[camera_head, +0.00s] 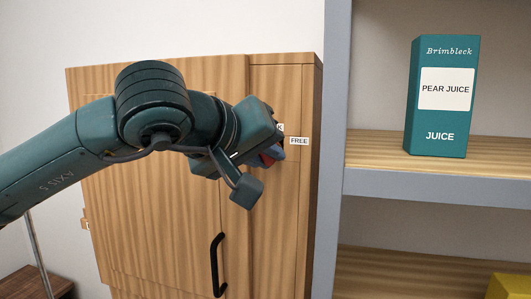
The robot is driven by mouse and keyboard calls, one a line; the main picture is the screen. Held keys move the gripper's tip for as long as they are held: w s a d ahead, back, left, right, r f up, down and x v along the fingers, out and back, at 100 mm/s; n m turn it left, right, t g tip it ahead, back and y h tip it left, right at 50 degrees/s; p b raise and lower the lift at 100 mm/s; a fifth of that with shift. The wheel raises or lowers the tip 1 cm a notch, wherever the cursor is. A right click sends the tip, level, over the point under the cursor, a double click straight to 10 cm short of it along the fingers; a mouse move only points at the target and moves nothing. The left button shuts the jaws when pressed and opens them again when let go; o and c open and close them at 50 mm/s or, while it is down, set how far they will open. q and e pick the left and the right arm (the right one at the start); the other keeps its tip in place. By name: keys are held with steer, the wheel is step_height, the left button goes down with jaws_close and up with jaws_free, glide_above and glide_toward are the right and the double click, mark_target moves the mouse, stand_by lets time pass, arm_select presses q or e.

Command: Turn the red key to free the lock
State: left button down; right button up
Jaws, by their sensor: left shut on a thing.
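A wooden cabinet (150,235) with a black handle (217,265) stands at the centre. My left arm reaches across its door from the left. My left gripper (275,150) is at the cabinet's upper right part, shut on the red key (268,159). Only a small red patch of the key shows beside the fingers. The lock behind it is hidden by the gripper. A white label reading FREE (299,141) is just right of the gripper. Another label (281,128) is mostly covered. The key's exact angle cannot be told. My right gripper is not in view.
A grey shelf unit (334,180) stands close to the right of the cabinet. A teal pear juice carton (425,130) stands on its upper board. A yellow object (508,287) is at the lower right. A dark wooden piece (38,285) is at the lower left.

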arm_select(q)
steer(key=shift+r+m+y+p, duration=0.25)
steer(key=shift+m+y+p, duration=0.05)
steer(key=shift+p, duration=0.1)
steer(key=shift+m+t+y+p, duration=0.3)
steer(key=shift+m+y+p, duration=0.3)
steer(key=shift+m+y, duration=0.4)
steer(key=c, duration=1.8)
jaws_free()
steer(key=shift+f, duration=0.15)
steer(key=shift+c, duration=0.2)
steer(key=o, duration=0.5)
steer(key=shift+f, duration=0.1)
